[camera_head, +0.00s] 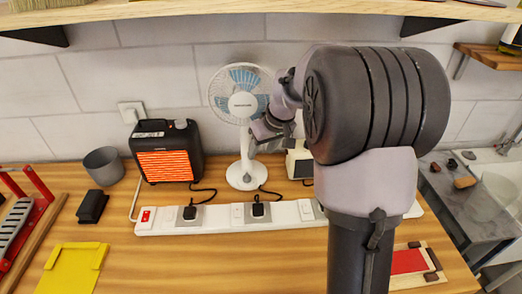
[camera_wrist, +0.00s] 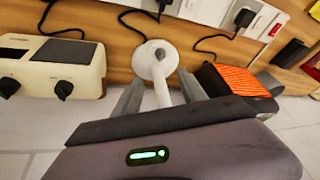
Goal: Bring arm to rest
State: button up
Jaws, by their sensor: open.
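My gripper (camera_wrist: 162,82) is open, with its two grey fingers apart in the wrist view. Nothing is held between them; the pole of the white fan shows beyond and between the fingers. In the head view my gripper (camera_head: 268,128) is small and partly hidden by my own arm, which is raised over the right half of the bench. The gripper overlaps the right side of the fan (camera_head: 243,104) in that view. I cannot tell whether they touch. The fan stands upright on the bench, and its base (camera_wrist: 155,60) shows in the wrist view.
A black heater (camera_head: 165,150) with a glowing orange front stands left of the fan. A cream box (camera_head: 300,161) with dials is partly behind my arm. A white power strip (camera_head: 160,224) with plugs lies in front. A shelf (camera_head: 200,9) hangs above; a grey cup (camera_head: 104,165) stands left.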

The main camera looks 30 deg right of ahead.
jog(key=s+a+r+m+t+b, duration=0.1)
jog(key=s+a+r+m+b, duration=0.35)
jog(key=s+a, duration=1.15)
jog(key=s, duration=0.5)
jog(key=s+a+f, duration=0.1)
jog(key=s+a, duration=0.1)
jog(key=s, duration=0.5)
jog(key=shift+s+a+f+y, duration=0.15)
jog(key=shift+a+f+y, duration=0.15)
jog(key=shift+y, duration=0.1)
jog(key=shift+m, duration=0.25)
